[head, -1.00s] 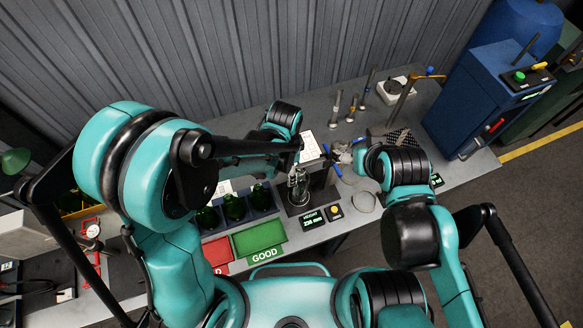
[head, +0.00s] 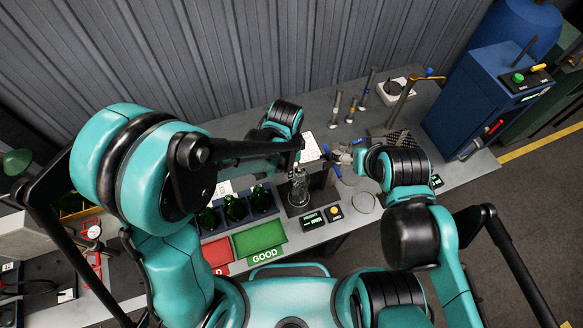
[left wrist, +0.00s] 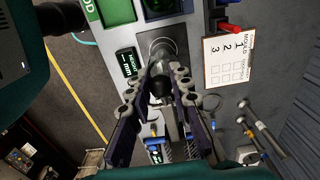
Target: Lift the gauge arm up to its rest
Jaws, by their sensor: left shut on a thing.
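My left gripper (head: 297,163) is above the height gauge at the front of the bench. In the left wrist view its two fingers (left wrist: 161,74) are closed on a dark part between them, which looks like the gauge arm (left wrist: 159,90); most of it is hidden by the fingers. A clear glass jar (head: 299,191) stands upright under the gripper on the gauge's dark base. The height display (head: 312,220) shows dashes, as it does in the left wrist view (left wrist: 127,63). My right gripper (head: 336,158) is apart to the right, with its blue fingertips spread.
Green bottles (head: 235,208) stand in a dark rack left of the gauge. A red tray (head: 218,252) and a green GOOD tray (head: 260,238) lie in front. A ring (head: 364,202) lies to the right. Upright tools (head: 352,108) and a paper sheet (left wrist: 229,60) are behind.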

